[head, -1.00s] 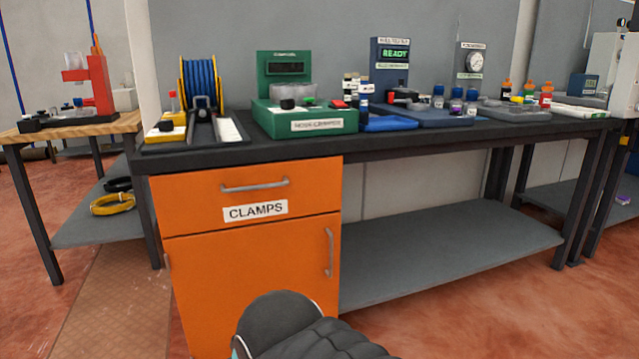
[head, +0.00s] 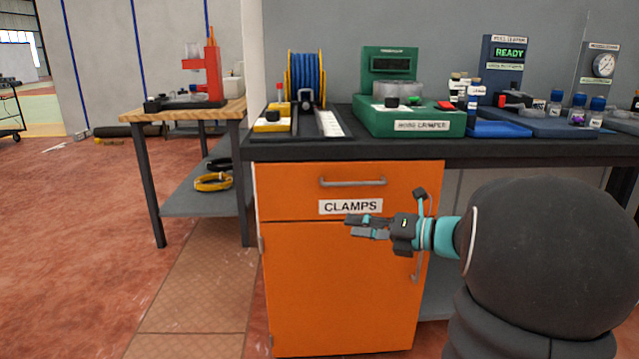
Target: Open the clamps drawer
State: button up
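The clamps drawer (head: 290,205) is the orange top front of a cabinet under the dark bench, with a white "CLAMPS" label (head: 350,206). It looks closed, flush with the door below. Its grey bar handle (head: 352,182) runs across the upper part of the front. My gripper (head: 350,226) points left in front of the cabinet, just below and overlapping the label in the picture. It is apart from the handle. I cannot tell how far it is from the drawer front or whether its fingers are open.
The orange cabinet door (head: 330,290) below has a vertical handle (head: 416,266), partly hidden by my arm. The bench top (head: 350,150) holds a blue hose reel (head: 307,76) and a green hose crimper (head: 415,118). A wooden-topped table (head: 185,113) stands left.

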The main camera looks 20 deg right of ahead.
aim_at(358, 185)
jog(key=w+d+r+m+t+h, duration=0.15)
jog(key=d+m+t, duration=0.35)
jog(key=d+m, duration=0.5)
jog(key=w+a, duration=0.1)
jog(key=w, duration=0.3)
jog(key=w+a+r+n, duration=0.1)
jog(key=w+a, duration=0.1)
jog(key=w, duration=0.2)
jog(key=w+a+r+n, duration=0.1)
jog(key=w+a, duration=0.1)
jog(key=w, duration=0.2)
jog(key=shift+w+b, duration=0.1)
jog(key=shift+b, duration=0.3)
jog(key=shift+c, duration=0.2)
grip_shut()
